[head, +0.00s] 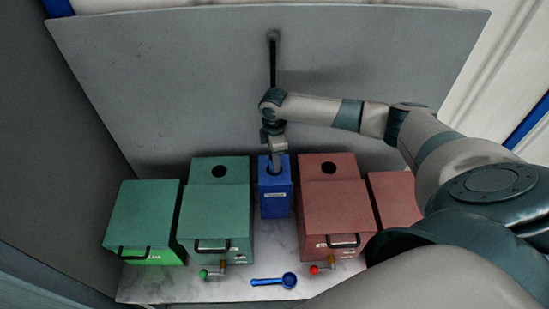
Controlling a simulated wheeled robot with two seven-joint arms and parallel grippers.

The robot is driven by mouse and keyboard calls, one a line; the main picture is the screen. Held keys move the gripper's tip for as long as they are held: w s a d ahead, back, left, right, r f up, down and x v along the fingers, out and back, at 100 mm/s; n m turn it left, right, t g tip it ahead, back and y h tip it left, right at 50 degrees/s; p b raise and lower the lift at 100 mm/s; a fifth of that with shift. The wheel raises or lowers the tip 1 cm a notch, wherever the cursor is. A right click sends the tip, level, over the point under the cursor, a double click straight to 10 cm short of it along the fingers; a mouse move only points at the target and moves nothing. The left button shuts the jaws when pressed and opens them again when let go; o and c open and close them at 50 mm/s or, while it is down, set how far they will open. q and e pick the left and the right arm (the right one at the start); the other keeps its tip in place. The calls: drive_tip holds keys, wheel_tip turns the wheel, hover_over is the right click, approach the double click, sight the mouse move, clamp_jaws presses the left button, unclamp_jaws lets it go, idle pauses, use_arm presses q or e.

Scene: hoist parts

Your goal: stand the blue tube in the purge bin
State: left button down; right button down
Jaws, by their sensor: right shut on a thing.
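A narrow blue box with a white label (275,200), which looks like the purge bin, stands between the green and the red boxes. My right gripper (277,165) points down into the open top of this blue box. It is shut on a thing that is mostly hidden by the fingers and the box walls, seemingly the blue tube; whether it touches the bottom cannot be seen. No other blue tube shows clearly. My left gripper is out of view.
Green boxes (143,215) stand at left and red boxes (335,210) at right, some with black handles or round holes. A blue spoon-like tool (288,281) lies in front, between a green knob (203,273) and a red knob (314,269). A grey panel (180,90) stands behind.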

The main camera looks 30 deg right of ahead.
drive_tip(key=shift+f, duration=0.2)
idle(0.4)
drive_tip(key=c, duration=1.3)
unclamp_jaws()
drive_tip(key=shift+r+b, duration=2.3)
drive_tip(key=shift+r, duration=6.4)
